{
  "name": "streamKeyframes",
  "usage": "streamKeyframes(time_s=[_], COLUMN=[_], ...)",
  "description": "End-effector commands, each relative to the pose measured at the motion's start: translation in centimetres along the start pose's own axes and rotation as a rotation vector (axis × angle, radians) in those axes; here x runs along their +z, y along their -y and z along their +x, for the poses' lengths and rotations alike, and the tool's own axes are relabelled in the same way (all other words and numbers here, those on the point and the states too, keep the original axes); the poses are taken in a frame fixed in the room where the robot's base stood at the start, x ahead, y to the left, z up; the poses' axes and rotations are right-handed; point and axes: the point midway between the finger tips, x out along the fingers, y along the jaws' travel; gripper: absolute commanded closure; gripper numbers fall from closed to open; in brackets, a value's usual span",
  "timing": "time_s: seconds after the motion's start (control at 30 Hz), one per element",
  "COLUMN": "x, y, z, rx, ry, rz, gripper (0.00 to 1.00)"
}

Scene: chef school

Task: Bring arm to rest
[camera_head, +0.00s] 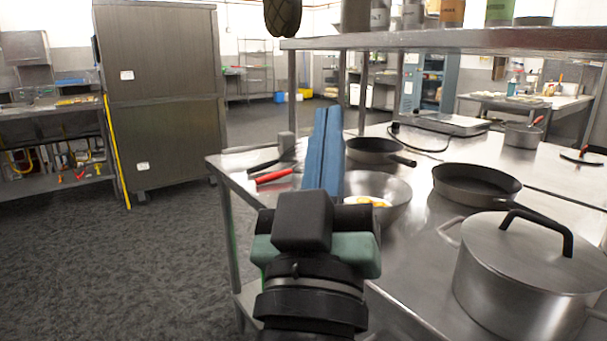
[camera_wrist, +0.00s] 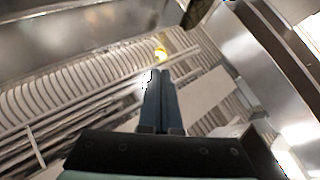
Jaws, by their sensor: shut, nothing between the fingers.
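My gripper (camera_head: 325,128) is at the centre of the head view, with its two long blue fingers closed together and pointing up and away over the left part of the steel table (camera_head: 409,283). Nothing shows between the fingers. My arm comes up from the bottom of the head view in front of the table's near edge. In the wrist view my gripper (camera_wrist: 161,78) shows its blue fingers side by side. They point toward a bright ceiling-like area with slatted panels.
A steel bowl (camera_head: 394,208) with yellowish food lies just right of my gripper. Pans (camera_head: 476,184) and a large lidded pot (camera_head: 531,280) stand farther right. A red-handled utensil (camera_head: 273,176) lies left. A shelf (camera_head: 440,40) hangs over the table. The floor (camera_head: 120,260) at left is clear.

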Motion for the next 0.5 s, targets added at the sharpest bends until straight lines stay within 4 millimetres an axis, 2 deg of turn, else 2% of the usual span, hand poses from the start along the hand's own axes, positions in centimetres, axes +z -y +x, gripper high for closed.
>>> streamKeyframes(time_s=[0.03,0.17,0.2,0.23,0.5], x=[-3.9,-12.2,-14.2,-14.8,-21.0], y=[-0.9,-2.4,-2.7,-2.9,-4.4], z=[0.0,-1.4,-0.8,0.2,4.8], rx=[-0.005,-0.068,-0.084,-0.083,-0.081], ry=[-0.074,-0.234,-0.249,-0.236,-0.230], rz=[0.100,0.331,0.364,0.357,0.350], gripper=[1.00,1.00,1.00,1.00,1.00])
